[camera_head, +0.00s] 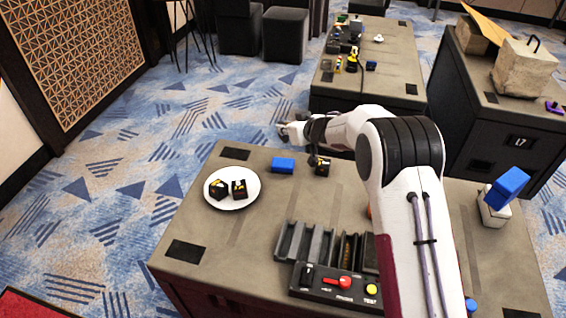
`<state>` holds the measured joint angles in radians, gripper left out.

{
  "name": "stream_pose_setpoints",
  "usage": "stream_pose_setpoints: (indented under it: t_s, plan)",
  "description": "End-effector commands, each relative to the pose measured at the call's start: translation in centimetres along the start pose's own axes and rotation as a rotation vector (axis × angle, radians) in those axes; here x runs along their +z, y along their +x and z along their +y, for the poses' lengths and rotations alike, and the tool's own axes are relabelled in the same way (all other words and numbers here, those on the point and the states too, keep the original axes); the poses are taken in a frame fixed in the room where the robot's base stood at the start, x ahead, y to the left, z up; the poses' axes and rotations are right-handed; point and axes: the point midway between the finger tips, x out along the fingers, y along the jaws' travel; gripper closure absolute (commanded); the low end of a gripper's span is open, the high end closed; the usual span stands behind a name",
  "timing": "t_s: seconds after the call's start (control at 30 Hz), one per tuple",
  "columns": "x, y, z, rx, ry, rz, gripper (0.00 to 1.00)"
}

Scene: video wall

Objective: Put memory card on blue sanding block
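A blue block (283,165), likely the blue sanding block, lies near the far edge of the near table, right of a white plate. My gripper (284,131) reaches out to the left beyond that far edge, above and apart from the blue block in the picture. Its fingers are too small to tell open or shut, and I see nothing clearly held. A small black object with yellow marks (322,166) sits right of the blue block. The white plate (249,196) holds two black-and-yellow objects (219,189), (239,189). I cannot tell which thing is the memory card.
A dark slotted tray (291,241) stands at the front middle, with a control panel (335,285) bearing a red lever before it. A blue-topped white object (497,207) stands at right. My arm hides part of the table. Cluttered table (395,75) stands behind.

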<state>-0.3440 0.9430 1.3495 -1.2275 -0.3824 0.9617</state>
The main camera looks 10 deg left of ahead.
Motion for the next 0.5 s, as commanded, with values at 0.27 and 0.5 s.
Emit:
stream_pose_setpoints:
  t_s: [0.27, 0.5]
  plan:
    - [1.2, 0.7, 0.0, -0.001, 0.002, -0.001, 1.00]
    - [3.9, 2.4, -0.1, -0.001, 0.002, -0.002, 1.00]
